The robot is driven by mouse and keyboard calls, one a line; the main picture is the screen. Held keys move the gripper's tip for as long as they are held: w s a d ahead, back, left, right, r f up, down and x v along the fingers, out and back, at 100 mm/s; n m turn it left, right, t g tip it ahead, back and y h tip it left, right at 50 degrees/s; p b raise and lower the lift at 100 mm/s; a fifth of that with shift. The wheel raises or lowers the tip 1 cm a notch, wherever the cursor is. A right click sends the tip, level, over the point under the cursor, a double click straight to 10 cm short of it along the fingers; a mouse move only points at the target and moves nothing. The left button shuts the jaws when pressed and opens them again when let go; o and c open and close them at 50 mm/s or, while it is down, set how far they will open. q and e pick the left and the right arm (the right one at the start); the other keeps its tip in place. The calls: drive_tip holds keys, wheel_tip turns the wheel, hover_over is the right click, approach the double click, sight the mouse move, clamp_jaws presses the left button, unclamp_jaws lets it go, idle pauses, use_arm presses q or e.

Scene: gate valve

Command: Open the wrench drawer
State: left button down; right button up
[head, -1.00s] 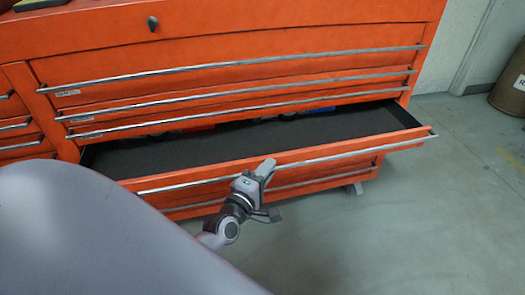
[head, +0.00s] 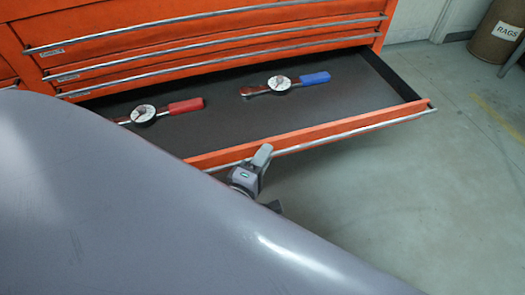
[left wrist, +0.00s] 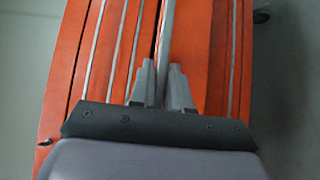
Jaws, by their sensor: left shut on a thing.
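The orange wrench drawer (head: 300,137) stands far out of its chest in the head view, with a dark lined floor. Two dial wrenches lie inside it: one with a red handle (head: 186,106) at the left and one with a blue handle (head: 314,79) farther back. My left gripper (head: 262,160) is at the drawer front, shut on the drawer's long metal handle bar (head: 350,133). In the left wrist view the gripper's fingers (left wrist: 163,85) are on both sides of the bar (left wrist: 166,35). My right gripper is not in view.
The orange tool chest (head: 130,20) has several shut drawers above the open one. A brown rags bin (head: 497,40) stands by the wall at the far right. The grey floor (head: 430,190) to the right is clear. My own grey arm covers the lower left.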

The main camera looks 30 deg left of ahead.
use_arm(q)
drive_tip(key=c, duration=1.2)
unclamp_jaws()
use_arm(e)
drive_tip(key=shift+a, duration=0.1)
use_arm(q)
drive_tip(key=shift+o, duration=0.2)
drive_tip(key=shift+s, duration=0.15)
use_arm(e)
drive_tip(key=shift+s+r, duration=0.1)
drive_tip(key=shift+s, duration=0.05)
